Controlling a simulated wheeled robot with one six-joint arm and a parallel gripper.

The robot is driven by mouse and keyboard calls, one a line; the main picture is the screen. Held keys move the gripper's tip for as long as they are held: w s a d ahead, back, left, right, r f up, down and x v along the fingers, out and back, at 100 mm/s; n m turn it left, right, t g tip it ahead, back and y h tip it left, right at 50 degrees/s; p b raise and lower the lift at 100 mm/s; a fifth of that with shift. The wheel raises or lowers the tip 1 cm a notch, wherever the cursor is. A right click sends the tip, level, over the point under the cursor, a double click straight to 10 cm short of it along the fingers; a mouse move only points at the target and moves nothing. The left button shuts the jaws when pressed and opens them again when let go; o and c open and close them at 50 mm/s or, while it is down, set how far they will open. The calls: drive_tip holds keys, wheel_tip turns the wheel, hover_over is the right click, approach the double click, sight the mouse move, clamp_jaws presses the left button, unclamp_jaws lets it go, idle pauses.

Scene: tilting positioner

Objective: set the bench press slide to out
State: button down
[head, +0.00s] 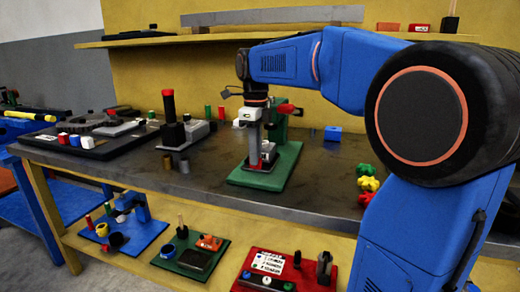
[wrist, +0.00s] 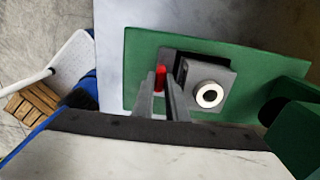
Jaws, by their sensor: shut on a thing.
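The bench press stands on a green base (head: 285,172) at the middle of the bench, with a green column behind my gripper. In the wrist view its green base plate (wrist: 140,50) fills the middle. A grey slide block (wrist: 225,75) sits on a dark bed there, with a white ring (wrist: 209,95) around a dark centre on top. A red handle (wrist: 159,77) stands at the block's left side. My gripper (wrist: 162,86) is shut on this red handle, one finger on each side. In the head view my gripper (head: 254,163) reaches down over the press and partly hides the slide.
A device with a red-topped black lever (head: 168,105) stands left of the press. A blue block (head: 333,133) and green, yellow and red knobs (head: 367,184) lie to the right. Bare bench shows in front of the press. The lower shelf holds blue, green and red boards.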

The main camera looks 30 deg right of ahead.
drive_tip(key=shift+s+a, duration=1.4)
drive_tip(key=c, duration=1.8)
unclamp_jaws()
drive_tip(key=shift+a, duration=0.15)
drive_tip(key=shift+o, duration=0.2)
drive_tip(key=shift+r, duration=0.1)
wheel_tip(320, 180, up, 17)
drive_tip(key=shift+s+r, duration=0.1)
